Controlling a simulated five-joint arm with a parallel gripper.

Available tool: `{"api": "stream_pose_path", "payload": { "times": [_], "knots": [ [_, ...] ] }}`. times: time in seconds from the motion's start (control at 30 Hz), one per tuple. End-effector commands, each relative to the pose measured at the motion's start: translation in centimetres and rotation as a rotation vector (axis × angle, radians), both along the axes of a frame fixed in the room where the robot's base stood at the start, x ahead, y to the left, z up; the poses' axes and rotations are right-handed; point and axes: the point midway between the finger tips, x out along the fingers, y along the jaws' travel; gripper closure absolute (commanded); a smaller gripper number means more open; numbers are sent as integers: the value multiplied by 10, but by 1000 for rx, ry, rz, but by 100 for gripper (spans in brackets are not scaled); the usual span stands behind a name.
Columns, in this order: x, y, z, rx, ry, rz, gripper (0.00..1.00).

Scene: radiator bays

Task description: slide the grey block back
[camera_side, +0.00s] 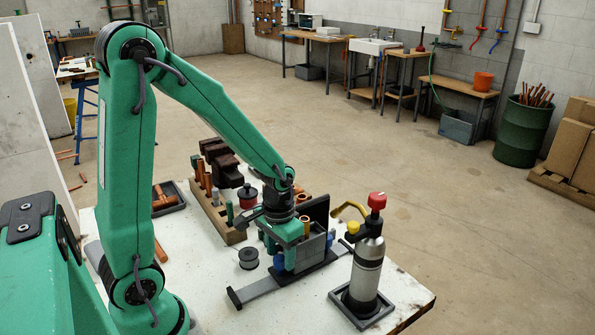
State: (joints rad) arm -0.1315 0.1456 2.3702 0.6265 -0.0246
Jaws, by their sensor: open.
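The grey block (311,250) stands on a dark flat rail (262,288) on the white bench. A black upright plate (318,211) rises behind it. My green gripper (302,252) is down at the block, with one blue-tipped finger (279,262) at its left side and blue showing at its right side. The jaws are open and appear to straddle the block. Whether a finger touches it cannot be told. My gripper hides part of the block and of the copper fittings (304,222) beside it.
A gas torch (366,270) with a red knob stands in a dark square tray close on the right. A wooden rack (221,219) of tools and a dark vise-like object (222,163) are behind left. A solder spool (248,258) lies left of the block. The bench's front left is mostly clear.

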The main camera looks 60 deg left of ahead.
Motion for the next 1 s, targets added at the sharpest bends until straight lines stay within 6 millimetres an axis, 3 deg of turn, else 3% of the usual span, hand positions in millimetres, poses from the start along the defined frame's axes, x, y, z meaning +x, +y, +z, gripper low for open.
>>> {"api": "stream_pose_path", "payload": {
  "times": [0.47,0.57,0.73,1.0],
  "knots": [
    [0,0,-10,0,0,0,51],
    [0,0,-10,0,0,0,65],
    [0,0,-10,0,0,0,99],
    [-3,0,-10,0,0,-2,100]
  ]
}}
